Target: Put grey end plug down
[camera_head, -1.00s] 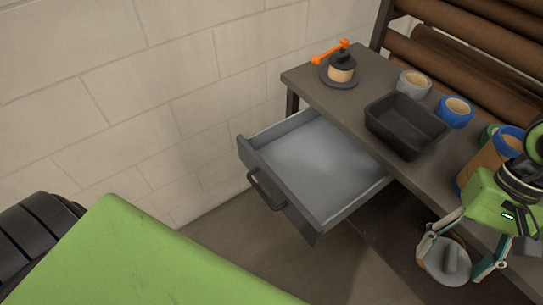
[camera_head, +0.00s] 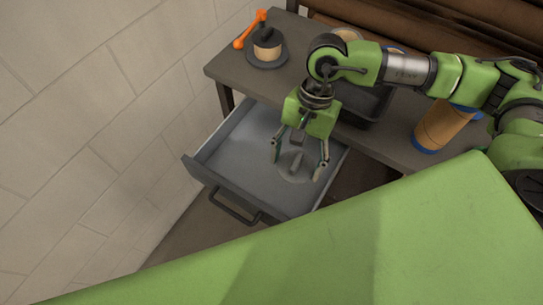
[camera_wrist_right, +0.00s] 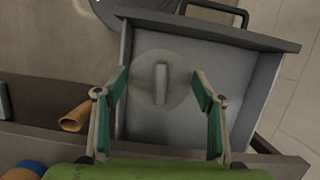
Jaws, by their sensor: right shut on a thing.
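The grey end plug (camera_head: 292,172), a round disc with a bar-shaped grip, is between the fingers of my right gripper (camera_head: 298,165). It is over or inside the open grey drawer (camera_head: 232,164). I cannot tell whether the plug touches the floor. The rest of the visible drawer floor looks empty. My left gripper is not in view.
The drawer is pulled out from a dark table (camera_head: 235,70). A wall stands left.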

